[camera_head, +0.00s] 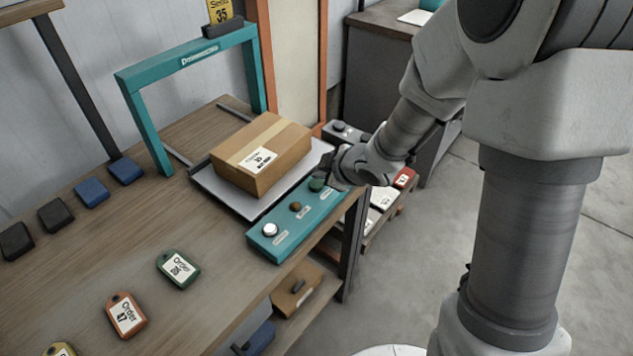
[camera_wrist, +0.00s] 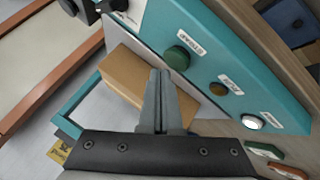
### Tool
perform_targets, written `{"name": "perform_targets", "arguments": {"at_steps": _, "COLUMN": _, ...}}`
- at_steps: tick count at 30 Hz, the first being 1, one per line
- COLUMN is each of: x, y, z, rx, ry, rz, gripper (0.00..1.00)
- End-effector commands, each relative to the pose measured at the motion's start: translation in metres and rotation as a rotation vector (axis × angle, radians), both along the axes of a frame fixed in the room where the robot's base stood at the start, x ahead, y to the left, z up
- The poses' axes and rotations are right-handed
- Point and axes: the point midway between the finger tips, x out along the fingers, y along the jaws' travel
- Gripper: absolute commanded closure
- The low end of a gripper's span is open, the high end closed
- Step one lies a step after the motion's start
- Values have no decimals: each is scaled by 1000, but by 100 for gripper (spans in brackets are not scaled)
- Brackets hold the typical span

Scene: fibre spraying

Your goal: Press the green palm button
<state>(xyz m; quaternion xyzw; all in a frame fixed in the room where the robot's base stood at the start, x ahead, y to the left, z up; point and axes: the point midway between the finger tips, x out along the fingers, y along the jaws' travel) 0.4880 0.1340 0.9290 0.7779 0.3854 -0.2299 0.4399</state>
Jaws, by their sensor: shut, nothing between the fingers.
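The green palm button (camera_head: 316,184) is a round cap on a teal control panel (camera_head: 262,251), at the panel's far end. It also shows in the wrist view as a dark green dome (camera_wrist: 177,57), with a white label beside it. My gripper (camera_head: 328,178) is at the far end of the panel, close to the green button and partly overlapping it in the head view. In the wrist view my shut, empty fingers (camera_wrist: 160,76) end just short of the dome in the picture. I cannot tell whether they touch it.
The panel also has a brown button (camera_head: 295,206) and a white button (camera_head: 270,230). Order tags lie on the wooden table (camera_head: 80,260).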

Motion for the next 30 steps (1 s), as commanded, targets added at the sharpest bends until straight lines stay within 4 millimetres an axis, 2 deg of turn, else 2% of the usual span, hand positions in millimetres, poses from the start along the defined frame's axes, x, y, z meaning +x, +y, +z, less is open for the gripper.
{"name": "perform_targets", "arguments": {"at_steps": 8, "x": 0, "y": 0, "z": -1, "rx": 0, "ry": 0, "rz": 0, "gripper": 100}}
{"name": "perform_targets", "arguments": {"at_steps": 15, "x": 0, "y": 0, "z": -9, "rx": 1, "ry": 0, "rz": -1, "gripper": 100}}
{"name": "perform_targets", "arguments": {"at_steps": 30, "x": 0, "y": 0, "z": -10, "rx": 0, "ry": 0, "rz": 0, "gripper": 100}}
